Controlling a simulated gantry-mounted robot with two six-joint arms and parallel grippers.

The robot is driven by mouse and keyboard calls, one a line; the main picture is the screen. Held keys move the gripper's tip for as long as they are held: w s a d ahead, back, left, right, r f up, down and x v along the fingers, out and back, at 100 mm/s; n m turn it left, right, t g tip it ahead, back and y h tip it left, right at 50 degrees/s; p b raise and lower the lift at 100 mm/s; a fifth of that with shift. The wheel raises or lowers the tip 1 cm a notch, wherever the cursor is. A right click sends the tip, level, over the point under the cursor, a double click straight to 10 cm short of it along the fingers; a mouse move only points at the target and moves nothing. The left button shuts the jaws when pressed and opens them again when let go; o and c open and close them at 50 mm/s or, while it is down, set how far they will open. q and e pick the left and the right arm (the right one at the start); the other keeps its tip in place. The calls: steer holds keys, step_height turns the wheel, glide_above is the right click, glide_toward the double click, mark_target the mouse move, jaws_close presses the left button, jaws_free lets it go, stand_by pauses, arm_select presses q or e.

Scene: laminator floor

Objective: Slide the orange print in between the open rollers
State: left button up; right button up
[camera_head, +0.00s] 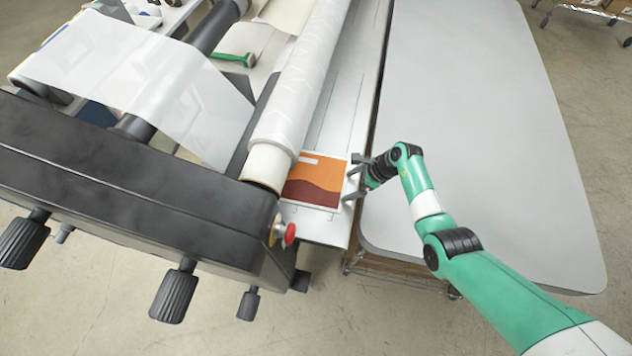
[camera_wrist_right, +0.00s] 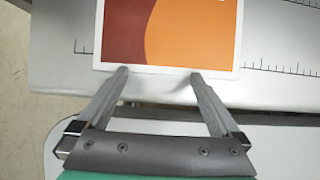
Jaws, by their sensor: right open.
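The orange print (camera_head: 316,184), orange and dark red with a white border, lies flat on the laminator's feed table, its left edge close to the large white roller (camera_head: 296,95). My right gripper (camera_head: 353,179) is open at the print's right edge. In the right wrist view the print (camera_wrist_right: 170,32) lies just beyond the two fingertips (camera_wrist_right: 160,74), which reach its near white border. I cannot tell whether they touch it. The gap between the rollers is hidden from above. My left gripper is not in view.
The feed table (camera_head: 345,90) has ruler marks along it. A red emergency button (camera_head: 290,233) sits on the laminator's black end housing (camera_head: 150,190). A wide grey table (camera_head: 480,110) stands to the right, mostly clear. A green-handled tool (camera_head: 235,58) lies behind the roller.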

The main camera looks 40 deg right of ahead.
steer(key=shift+w+a+b, duration=0.4)
steer(key=shift+w+a, duration=0.35)
steer(key=shift+w, duration=0.1)
stand_by(0.4)
steer(key=shift+s+d+p, duration=0.1)
steer(key=shift+s+p, duration=0.1)
steer(key=shift+p, duration=0.1)
steer(key=shift+d, duration=0.1)
steer(key=shift+w+d+f+b, duration=0.1)
steer(key=shift+w+d+b, duration=0.05)
steer(key=shift+b, duration=0.25)
steer(key=shift+w+d, duration=0.15)
steer(key=shift+d, duration=0.05)
steer(key=shift+w+a, duration=0.15)
steer(key=shift+a, duration=0.05)
